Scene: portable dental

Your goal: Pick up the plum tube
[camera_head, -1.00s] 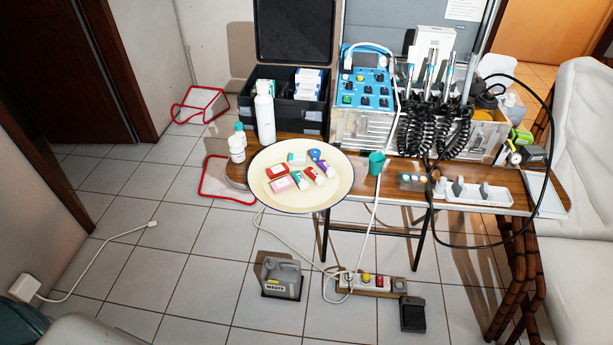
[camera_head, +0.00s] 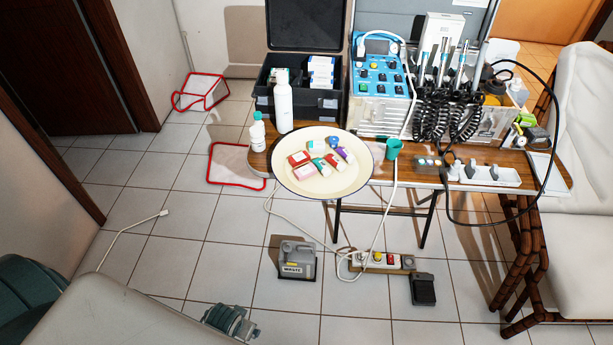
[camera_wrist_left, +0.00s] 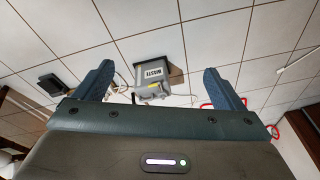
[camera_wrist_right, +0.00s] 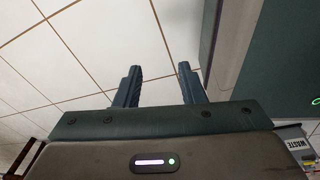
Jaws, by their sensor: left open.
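Several small coloured pieces lie together on a round cream plate (camera_head: 355,178) on the table in the head view. A small purple piece (camera_head: 345,154) at the right of the group looks like the plum tube; its shape is too small to tell surely. Red, pink, teal, white and blue pieces lie close around it. My left gripper (camera_wrist_left: 158,70) is open and empty in its wrist view, above the floor, apart from the plate. My right gripper (camera_wrist_right: 160,68) is open and empty above floor tiles. Neither wrist view shows the plate.
A cable hangs past the table's front.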

